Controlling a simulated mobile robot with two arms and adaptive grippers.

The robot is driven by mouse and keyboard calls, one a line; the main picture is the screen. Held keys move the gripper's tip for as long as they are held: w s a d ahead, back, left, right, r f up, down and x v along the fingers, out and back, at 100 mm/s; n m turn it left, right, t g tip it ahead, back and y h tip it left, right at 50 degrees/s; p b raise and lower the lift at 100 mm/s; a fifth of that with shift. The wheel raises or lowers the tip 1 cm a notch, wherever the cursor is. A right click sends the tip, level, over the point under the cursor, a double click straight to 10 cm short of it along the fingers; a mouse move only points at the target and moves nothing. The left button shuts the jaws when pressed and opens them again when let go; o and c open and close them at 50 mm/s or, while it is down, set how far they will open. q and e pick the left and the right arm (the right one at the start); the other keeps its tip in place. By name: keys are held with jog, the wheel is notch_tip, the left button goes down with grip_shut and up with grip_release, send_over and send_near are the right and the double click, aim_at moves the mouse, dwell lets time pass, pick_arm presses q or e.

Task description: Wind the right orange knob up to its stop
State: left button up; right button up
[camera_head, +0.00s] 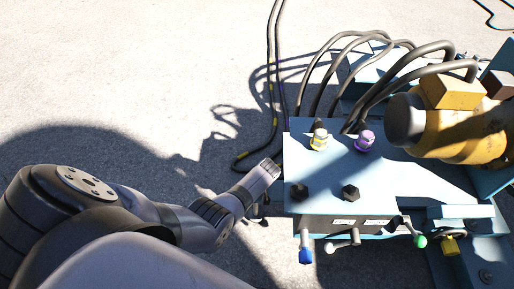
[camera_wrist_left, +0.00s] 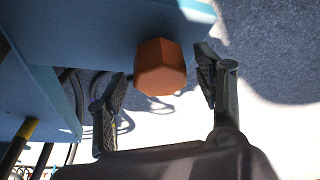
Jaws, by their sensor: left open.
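An orange faceted knob (camera_wrist_left: 160,67) juts from a blue surface in the left wrist view. My left gripper (camera_wrist_left: 162,72) is open, with one finger on each side of the knob in the picture. Gaps show between both fingers and the knob, and I see no contact. In the head view my left gripper (camera_head: 264,176) is beside the left side of the blue box (camera_head: 325,220). No orange knob shows in the head view, and I cannot tell whether this is the right one. My right gripper is in neither view.
The box carries a yellow-collared fitting (camera_head: 319,141), a purple fitting (camera_head: 365,140) and two black knobs (camera_head: 300,191). Blue, grey and green-tipped levers (camera_head: 306,254) stick out in front. Thick hoses (camera_head: 330,65) arch behind, and a yellow cylinder (camera_head: 455,130) is at right.

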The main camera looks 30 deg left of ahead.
pick_arm(q)
jog(key=shift+r, duration=0.1)
jog(key=v, duration=1.1)
jog(key=shift+s+d+r, duration=0.15)
jog(key=shift+r, duration=0.2)
